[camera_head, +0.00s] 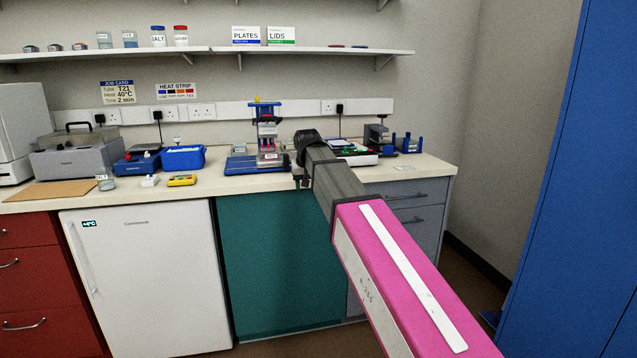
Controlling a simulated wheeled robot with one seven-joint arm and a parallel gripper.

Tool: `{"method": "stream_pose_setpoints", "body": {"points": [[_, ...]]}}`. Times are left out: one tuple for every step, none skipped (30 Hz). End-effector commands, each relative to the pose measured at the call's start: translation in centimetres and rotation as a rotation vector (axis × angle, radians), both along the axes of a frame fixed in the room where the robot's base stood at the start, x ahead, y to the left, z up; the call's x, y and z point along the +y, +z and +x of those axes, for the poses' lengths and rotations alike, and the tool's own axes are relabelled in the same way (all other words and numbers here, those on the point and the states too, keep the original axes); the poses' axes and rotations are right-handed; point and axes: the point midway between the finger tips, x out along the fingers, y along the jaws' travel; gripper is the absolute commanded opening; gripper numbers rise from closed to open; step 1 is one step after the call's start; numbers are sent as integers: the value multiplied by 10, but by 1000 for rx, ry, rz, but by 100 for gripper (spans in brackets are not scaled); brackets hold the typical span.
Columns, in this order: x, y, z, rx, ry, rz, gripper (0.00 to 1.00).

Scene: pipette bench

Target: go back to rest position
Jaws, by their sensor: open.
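My arm, dark grey with a pink and white link, reaches from the lower right up to the bench. My gripper (301,182) is at its far end, small and dark, at the front edge of the bench. It is open and I see nothing held in it. Just left of it stands a blue and grey bench device (267,140) on a blue base. A gap between the gripper and the device is hard to judge. My arm hides part of the bench and the grey drawers behind it.
The bench top (224,183) carries a grey lidded box (78,155), a blue tub (183,158), a yellow item (181,180), a small jar (105,183) and a black stand (377,137). Shelves hang above. A blue cabinet (570,190) stands at right.

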Motion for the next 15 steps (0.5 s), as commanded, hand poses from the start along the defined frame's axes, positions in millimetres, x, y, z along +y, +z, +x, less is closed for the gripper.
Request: {"method": "stream_pose_setpoints", "body": {"points": [[-15, -24, -9, 17, -10, -4, 49], [-22, -36, -12, 25, -15, -6, 49], [-33, -53, -17, 36, -23, -9, 49], [-40, -66, -21, 44, -28, -11, 49], [-48, -78, -25, 53, -32, -13, 49], [-58, -94, -30, 64, -39, -16, 49], [-66, -106, -34, 73, -44, -17, 49], [-73, -117, -39, 80, -48, -18, 49], [-83, -133, -46, 92, -56, -20, 49], [-90, -143, -51, 101, -61, -21, 49], [-97, -155, -57, 109, -66, -22, 49], [-107, -169, -64, 120, -73, -23, 49], [-114, -180, -70, 129, -79, -24, 49], [-121, -190, -77, 138, -83, -24, 49], [-130, -203, -85, 149, -90, -25, 49]]}}
